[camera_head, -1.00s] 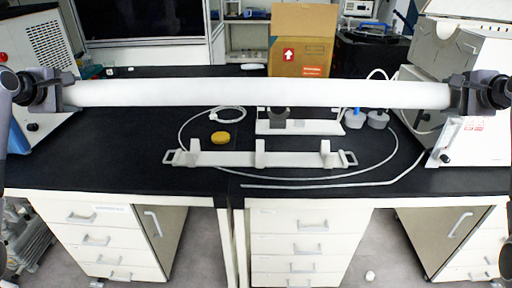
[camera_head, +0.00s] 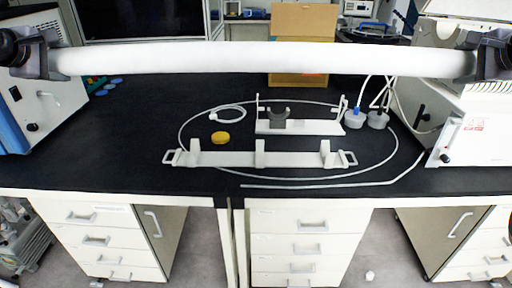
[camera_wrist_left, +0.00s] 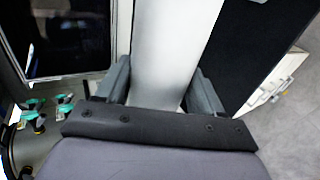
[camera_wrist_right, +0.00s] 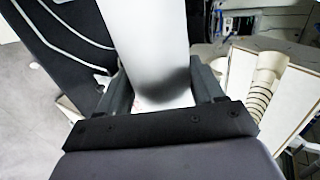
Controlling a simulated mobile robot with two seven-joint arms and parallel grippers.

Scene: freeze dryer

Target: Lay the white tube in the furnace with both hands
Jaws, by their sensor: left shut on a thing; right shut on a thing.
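The long white tube (camera_head: 262,58) is held level across the top of the head view, above the bench. My left gripper (camera_head: 54,62) is shut on its left end, and the tube also shows between the jaws in the left wrist view (camera_wrist_left: 175,50). My right gripper (camera_head: 471,62) is shut on its right end, which also shows in the right wrist view (camera_wrist_right: 150,45). The white furnace (camera_head: 485,128) stands at the right of the bench, partly hidden by my right gripper. A ribbed half-round channel (camera_wrist_right: 262,92) shows in the right wrist view, beside the tube.
A white rack with upright holders (camera_head: 215,159) lies on the black bench (camera_head: 110,150). A cardboard box (camera_head: 300,80) stands at the back. The left bench top is mostly clear.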

